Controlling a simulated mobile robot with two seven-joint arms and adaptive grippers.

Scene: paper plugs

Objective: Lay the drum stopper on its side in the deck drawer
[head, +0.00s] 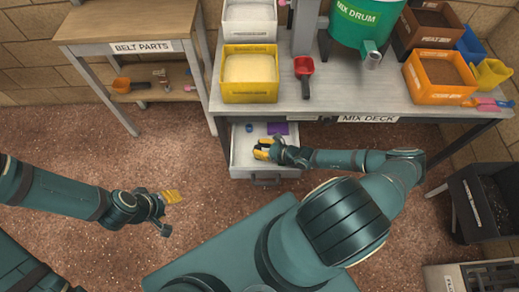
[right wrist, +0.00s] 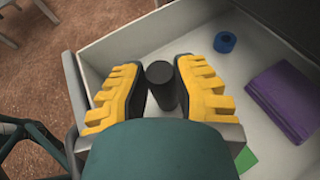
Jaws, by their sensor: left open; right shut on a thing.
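The deck drawer (head: 262,173) is pulled out under the mix deck, and its pale inside also shows in the right wrist view (right wrist: 120,50). My right gripper (head: 264,148) is over the left part of the drawer. In the right wrist view its yellow fingers (right wrist: 162,92) are shut on a dark cylinder, the drum stopper (right wrist: 161,73). I cannot tell whether the stopper touches the drawer floor. In the head view the fingers hide it. My left gripper (head: 172,212) is open and empty above the brown floor, left of the drawer.
In the drawer lie a blue ring (right wrist: 225,42), a folded purple cloth (right wrist: 284,98) and a green piece (right wrist: 246,157). The mix deck tabletop (head: 330,98) overhangs the drawer's back. A black bin (head: 485,205) stands at right.

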